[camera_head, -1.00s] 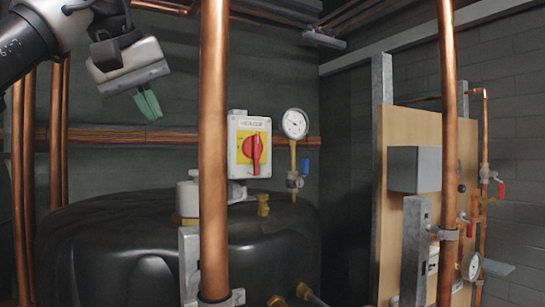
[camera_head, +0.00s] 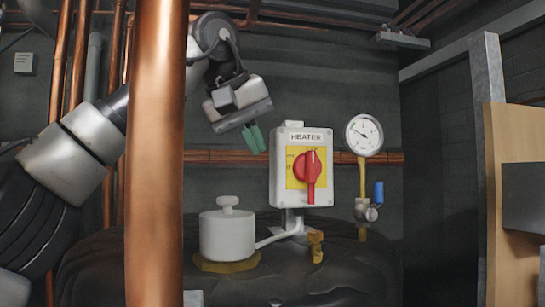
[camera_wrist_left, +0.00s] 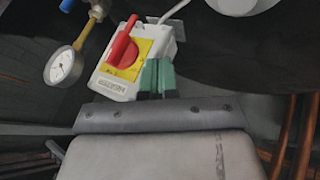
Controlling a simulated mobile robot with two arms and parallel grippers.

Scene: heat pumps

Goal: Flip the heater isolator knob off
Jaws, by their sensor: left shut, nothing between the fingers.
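The heater isolator is a light grey box (camera_head: 287,184) labelled HEATER, with a yellow plate. Its red knob (camera_head: 311,176) has its handle pointing straight down in the head view. The knob (camera_wrist_left: 122,47) and box (camera_wrist_left: 113,88) also show in the left wrist view. My left gripper (camera_head: 254,139) is shut and empty, with green fingertips pointing down just left of the box's upper part. In the left wrist view its fingertips (camera_wrist_left: 157,74) appear beside the box's edge; I cannot tell whether they touch it. My right gripper is not in view.
A thick copper pipe (camera_head: 155,160) stands in front, crossing my left arm. A pressure gauge (camera_head: 364,135) with a blue-handled valve (camera_head: 379,192) is right of the box. A white cylinder (camera_head: 227,233) sits below left on the black tank (camera_head: 95,265).

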